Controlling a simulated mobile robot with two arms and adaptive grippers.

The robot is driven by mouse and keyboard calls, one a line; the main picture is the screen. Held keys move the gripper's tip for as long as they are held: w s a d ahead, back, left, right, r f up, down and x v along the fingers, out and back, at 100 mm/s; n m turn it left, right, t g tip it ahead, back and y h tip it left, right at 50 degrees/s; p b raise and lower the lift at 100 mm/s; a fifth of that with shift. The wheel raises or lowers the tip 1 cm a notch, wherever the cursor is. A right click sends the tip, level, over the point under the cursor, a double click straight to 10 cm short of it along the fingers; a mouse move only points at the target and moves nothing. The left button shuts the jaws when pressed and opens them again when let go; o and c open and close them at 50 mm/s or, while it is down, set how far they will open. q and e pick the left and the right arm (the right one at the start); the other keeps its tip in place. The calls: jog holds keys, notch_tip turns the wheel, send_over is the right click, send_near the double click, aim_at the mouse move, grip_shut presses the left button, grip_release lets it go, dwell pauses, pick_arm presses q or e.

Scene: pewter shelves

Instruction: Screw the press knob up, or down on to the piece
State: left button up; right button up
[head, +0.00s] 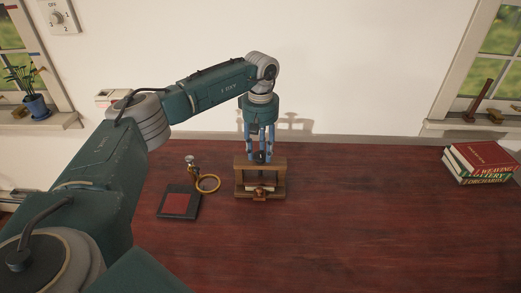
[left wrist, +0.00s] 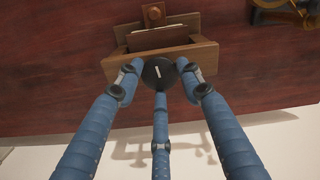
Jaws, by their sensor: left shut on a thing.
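The wooden press (head: 279,181) stands on the dark red table, and its frame also shows in the left wrist view (left wrist: 205,50). Its dark round knob (left wrist: 159,73) with a pale mark is on top of the upper beam. My left gripper (head: 260,156) points straight down over the press, and its blue fingers are closed around the knob, seen in the left wrist view too. A flat piece (left wrist: 158,38) lies inside the press, under the beam; the beam and fingers partly hide it. My right gripper is in neither view.
A dark stand with a red pad (head: 178,203) and a brass ring (head: 208,184) are left of the press. Several books (head: 481,160) are stacked at the far right. The table between press and books is clear. The wall is close behind.

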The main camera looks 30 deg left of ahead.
aim_at(260, 154)
pick_arm(q)
jog(key=o, duration=1.1)
jog(key=shift+w+r, duration=0.1)
jog(key=shift+r, duration=0.05)
jog(key=shift+o, duration=0.3)
notch_tip(260, 154, up, 12)
